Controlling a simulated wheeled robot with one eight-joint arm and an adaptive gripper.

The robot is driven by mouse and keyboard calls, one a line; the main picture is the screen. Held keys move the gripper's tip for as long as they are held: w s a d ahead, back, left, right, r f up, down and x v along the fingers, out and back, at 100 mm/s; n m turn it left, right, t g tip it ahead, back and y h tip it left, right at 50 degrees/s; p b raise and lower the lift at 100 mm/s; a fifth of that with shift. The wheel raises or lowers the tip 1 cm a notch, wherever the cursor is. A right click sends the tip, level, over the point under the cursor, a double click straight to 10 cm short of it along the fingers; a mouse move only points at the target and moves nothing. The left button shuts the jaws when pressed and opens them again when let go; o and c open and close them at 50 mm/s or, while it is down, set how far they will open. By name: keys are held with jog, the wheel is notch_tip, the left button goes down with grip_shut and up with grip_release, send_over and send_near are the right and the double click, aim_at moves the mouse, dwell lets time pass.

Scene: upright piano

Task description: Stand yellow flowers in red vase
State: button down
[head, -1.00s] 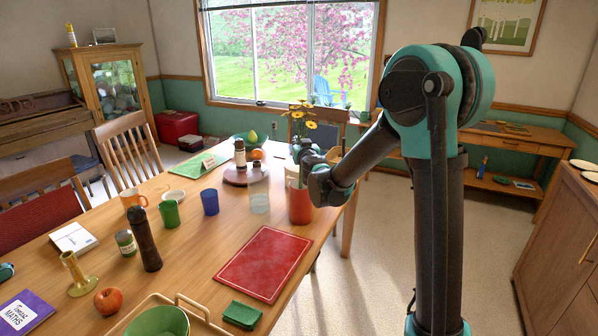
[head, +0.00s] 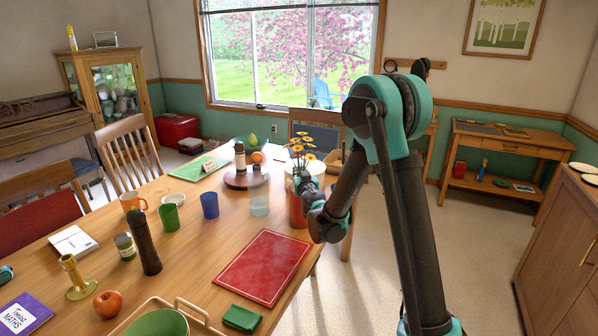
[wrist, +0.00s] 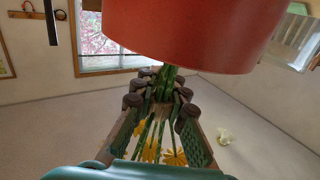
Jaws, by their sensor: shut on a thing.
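The yellow flowers (head: 301,146) stand upright above the red vase (head: 297,212) at the right edge of the table in the head view. My gripper (head: 300,185) is beside the vase's upper part and partly hides it. In the wrist view, the gripper (wrist: 162,90) is shut on the green stems, with yellow blooms (wrist: 155,152) on one side and the red vase (wrist: 190,35) on the other. The stem ends are hidden by the vase's edge. I cannot tell whether they are inside it or behind it.
A clear glass (head: 259,206) and a blue cup (head: 209,204) stand left of the vase. A red mat (head: 262,262) lies in front. Open floor is at right.

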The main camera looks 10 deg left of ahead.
jog(key=shift+f, duration=0.1)
jog(key=c, duration=1.5)
grip_release()
jog(key=shift+c, duration=0.2)
